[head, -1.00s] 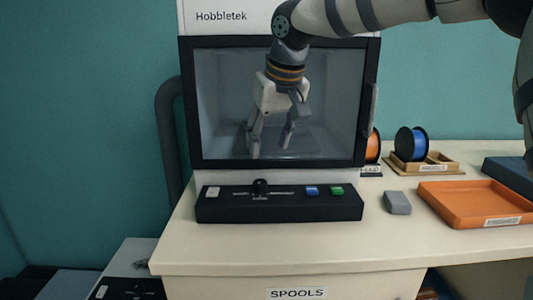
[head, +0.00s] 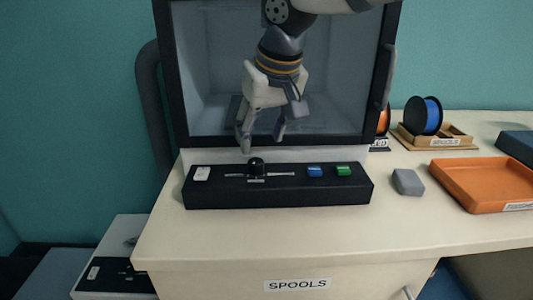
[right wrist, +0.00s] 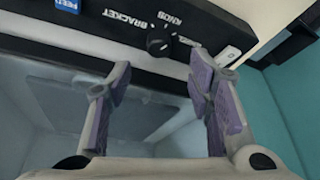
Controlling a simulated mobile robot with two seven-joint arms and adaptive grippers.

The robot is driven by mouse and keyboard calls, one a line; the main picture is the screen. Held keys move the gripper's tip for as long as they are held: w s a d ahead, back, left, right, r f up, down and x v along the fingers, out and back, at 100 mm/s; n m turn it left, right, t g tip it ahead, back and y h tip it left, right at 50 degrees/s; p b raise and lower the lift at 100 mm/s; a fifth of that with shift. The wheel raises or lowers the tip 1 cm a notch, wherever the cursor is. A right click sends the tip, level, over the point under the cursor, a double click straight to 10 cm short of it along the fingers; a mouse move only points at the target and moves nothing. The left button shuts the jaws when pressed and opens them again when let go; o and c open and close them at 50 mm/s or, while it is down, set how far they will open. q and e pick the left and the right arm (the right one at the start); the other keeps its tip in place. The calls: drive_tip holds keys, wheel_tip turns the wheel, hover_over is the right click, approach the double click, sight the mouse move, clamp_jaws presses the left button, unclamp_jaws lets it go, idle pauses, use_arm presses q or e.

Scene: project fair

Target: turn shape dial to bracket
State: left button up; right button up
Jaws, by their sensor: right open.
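The shape dial (head: 257,165) is a small black knob on the black control panel (head: 215,197) at the front of the Hobbletek machine. In the right wrist view the dial (right wrist: 160,42) sits between the words BRACKET and KNOB; which one its pointer marks I cannot tell. My right gripper (head: 262,146) is open and empty, pointing down just above the dial. In the right wrist view its two fingers (right wrist: 160,95) are spread, with the dial ahead of the gap between them, apart from both. My left gripper is not in view.
The panel also has a white button (head: 201,174), a blue button (head: 315,171) and a green button (head: 343,170). A grey block (head: 408,182), an orange tray (head: 485,184) and a spool rack (head: 440,142) stand at the right. The counter before the panel (head: 270,232) is clear.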

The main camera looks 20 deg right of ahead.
sight(256, 161)
drive_tip(key=x, duration=0.7)
drive_tip(key=shift+w+f, duration=0.15)
drive_tip(key=shift+f, duration=0.15)
drive_tip(key=shift+d, duration=0.1)
drive_tip(key=shift+c, duration=0.2)
